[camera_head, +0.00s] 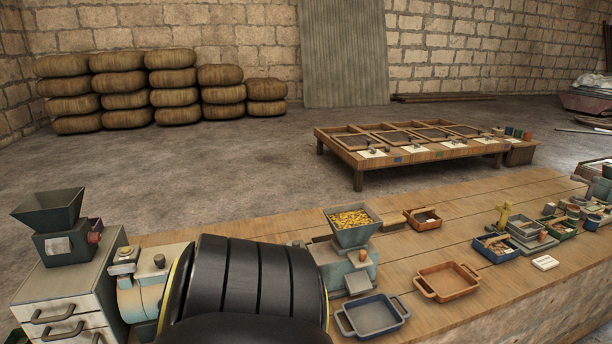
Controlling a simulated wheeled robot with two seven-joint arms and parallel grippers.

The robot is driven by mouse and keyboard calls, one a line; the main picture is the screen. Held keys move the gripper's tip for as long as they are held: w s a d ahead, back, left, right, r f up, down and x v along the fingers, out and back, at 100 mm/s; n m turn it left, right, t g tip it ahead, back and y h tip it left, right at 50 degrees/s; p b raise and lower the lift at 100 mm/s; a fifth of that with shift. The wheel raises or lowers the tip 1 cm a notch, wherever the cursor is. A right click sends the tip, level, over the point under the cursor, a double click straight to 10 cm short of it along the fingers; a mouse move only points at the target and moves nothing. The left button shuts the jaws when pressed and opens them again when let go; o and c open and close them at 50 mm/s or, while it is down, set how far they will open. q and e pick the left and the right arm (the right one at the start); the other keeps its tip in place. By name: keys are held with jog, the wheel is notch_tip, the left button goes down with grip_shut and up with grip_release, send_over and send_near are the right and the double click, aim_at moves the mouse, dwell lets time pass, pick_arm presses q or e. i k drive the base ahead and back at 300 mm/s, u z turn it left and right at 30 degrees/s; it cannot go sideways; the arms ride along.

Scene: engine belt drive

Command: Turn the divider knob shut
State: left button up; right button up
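I cannot tell which part is the divider knob. A small reddish knob (94,237) sits on the side of the green hopper machine (66,246) at the left. A similar reddish part (363,255) is on the grain-filled hopper machine (340,268) in the middle of the bench. A dark round knob (159,261) tops the pale blue and orange machine at the left. Neither gripper shows in the head view. A large black ridged shape (250,285) fills the lower middle and hides part of the bench.
On the wooden bench (420,250) are a blue tray (345,325), an orange-brown tray (421,283) and several small boxes at the right. A drawer cabinet (70,290) stands at the left. Behind are a low table (360,161), stacked sacks (125,82) and open floor.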

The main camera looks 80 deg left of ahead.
aim_at(93, 237)
jog(key=z, duration=0.2)
jog(key=i, duration=0.35)
jog(key=u, duration=4.45)
